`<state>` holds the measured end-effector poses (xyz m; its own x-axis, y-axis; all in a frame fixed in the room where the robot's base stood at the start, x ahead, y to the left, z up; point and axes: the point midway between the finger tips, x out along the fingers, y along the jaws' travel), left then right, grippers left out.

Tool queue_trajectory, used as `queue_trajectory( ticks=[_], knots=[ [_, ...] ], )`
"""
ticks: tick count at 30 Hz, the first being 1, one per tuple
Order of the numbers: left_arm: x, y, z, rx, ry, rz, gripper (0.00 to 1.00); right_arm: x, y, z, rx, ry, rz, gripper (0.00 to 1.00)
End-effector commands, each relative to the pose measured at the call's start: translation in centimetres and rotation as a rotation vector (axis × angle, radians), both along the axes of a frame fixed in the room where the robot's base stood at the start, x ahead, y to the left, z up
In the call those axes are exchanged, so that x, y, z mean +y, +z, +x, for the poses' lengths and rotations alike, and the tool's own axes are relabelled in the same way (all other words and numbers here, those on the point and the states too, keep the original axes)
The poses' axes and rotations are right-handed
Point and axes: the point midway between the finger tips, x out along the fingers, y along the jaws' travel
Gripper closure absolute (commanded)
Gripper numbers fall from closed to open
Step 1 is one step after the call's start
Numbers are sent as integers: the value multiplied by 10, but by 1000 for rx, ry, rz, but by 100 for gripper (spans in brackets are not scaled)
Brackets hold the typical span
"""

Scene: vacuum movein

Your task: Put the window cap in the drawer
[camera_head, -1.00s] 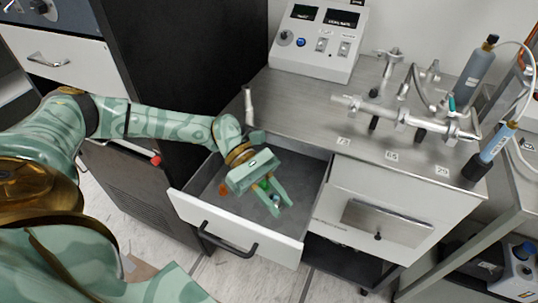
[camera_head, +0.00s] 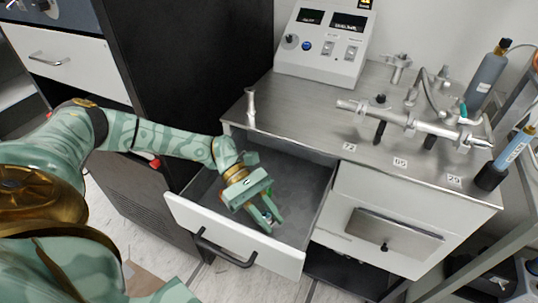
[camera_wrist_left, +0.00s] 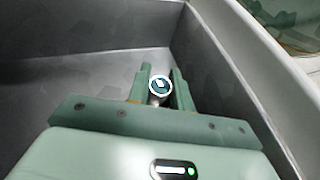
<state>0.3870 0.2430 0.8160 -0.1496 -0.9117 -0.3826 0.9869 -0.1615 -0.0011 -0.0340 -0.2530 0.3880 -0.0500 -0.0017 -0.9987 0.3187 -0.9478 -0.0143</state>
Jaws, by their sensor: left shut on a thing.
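The drawer (camera_head: 282,257) is pulled open under the left part of the steel bench, with a black handle on its white front. My left gripper (camera_head: 267,221) is inside the drawer's outline, low near its front panel. In the left wrist view, its fingers are shut on a small round piece with a white rim and dark centre, which I take to be the window cap (camera_wrist_left: 160,85). The grey drawer walls surround it there. In the head view the fingers mostly hide the cap. Whether it touches the drawer floor I cannot tell. My right gripper is not in view.
The steel bench top (camera_head: 300,110) carries a white control box (camera_head: 322,45), a metal pipe assembly (camera_head: 410,118) and a small upright metal post (camera_head: 251,108). A black cabinet (camera_head: 195,70) stands left of the drawer. A closed drawer (camera_head: 390,225) is at right.

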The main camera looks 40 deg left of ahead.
Motion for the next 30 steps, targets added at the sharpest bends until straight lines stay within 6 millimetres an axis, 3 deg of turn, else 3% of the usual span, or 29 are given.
queue_trajectory(
  ticks=[8, 9, 11, 19, 24, 30],
  knots=[
    [0, -6, 0, 0, 0, 1, 100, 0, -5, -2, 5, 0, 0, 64],
    [0, -6, 0, 0, 0, 1, 70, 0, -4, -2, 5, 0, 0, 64],
    [0, -6, 0, -1, 1, 1, 57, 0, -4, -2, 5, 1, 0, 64],
    [1, -5, 0, -1, 1, 1, 57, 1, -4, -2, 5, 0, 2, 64],
    [2, 15, 1, -7, 3, 1, 57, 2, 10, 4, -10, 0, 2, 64],
    [48, 25, 8, 0, 6, 3, 57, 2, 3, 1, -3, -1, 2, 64]
  ],
)
